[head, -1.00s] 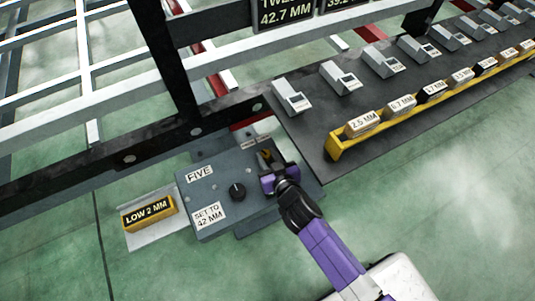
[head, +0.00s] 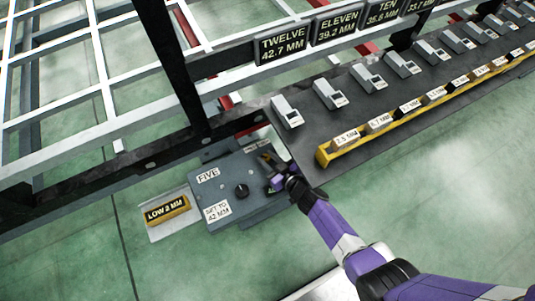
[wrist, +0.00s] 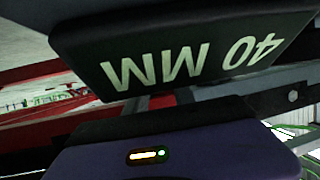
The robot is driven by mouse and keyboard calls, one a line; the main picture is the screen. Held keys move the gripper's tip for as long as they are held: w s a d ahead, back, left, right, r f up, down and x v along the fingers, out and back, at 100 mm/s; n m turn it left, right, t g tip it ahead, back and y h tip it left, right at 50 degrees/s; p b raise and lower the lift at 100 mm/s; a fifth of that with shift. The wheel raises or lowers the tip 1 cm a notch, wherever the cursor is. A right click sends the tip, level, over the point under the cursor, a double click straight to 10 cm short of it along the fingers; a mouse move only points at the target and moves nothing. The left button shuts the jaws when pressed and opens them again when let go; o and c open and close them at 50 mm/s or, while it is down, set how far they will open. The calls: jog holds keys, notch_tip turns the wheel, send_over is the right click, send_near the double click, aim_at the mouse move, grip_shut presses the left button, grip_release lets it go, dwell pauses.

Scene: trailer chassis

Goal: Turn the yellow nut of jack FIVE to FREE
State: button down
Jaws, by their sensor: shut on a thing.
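Jack FIVE is a grey box (head: 228,183) at the foot of the dark frame post, with a FIVE label, a SET TO 42 MM label and a black knob (head: 241,190) on top. My gripper (head: 277,181) is at the right side of this box, shut. A small yellow part, seemingly the yellow nut (head: 266,158), shows just beyond the jaws; the contact itself is hidden. In the wrist view, a dark plate (wrist: 190,55) reading 40 MM, upside down, fills the upper part above my purple gripper body. The nut does not show there.
A yellow LOW 2 MM block (head: 167,209) lies on a plate left of the jack. A dark bench (head: 335,130) with grey devices and a yellow rail (head: 325,155) of labelled blocks stands close on the right. Green floor is clear in front.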

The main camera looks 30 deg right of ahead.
jog(key=shift+d+r+n+y, duration=0.2)
jog(key=shift+d+n+y, duration=0.1)
jog(key=shift+d, duration=0.2)
jog(key=shift+f, duration=0.1)
jog(key=shift+s+f, duration=0.2)
jog(key=shift+s, duration=0.05)
jog(key=shift+s+f, duration=0.1)
jog(key=c, duration=1.3)
grip_release()
jog(key=shift+o, duration=1.2)
jog(key=shift+a, duration=0.1)
jog(key=shift+a+n, duration=0.1)
jog(key=shift+n, duration=0.2)
jog(key=shift+g+y, duration=0.3)
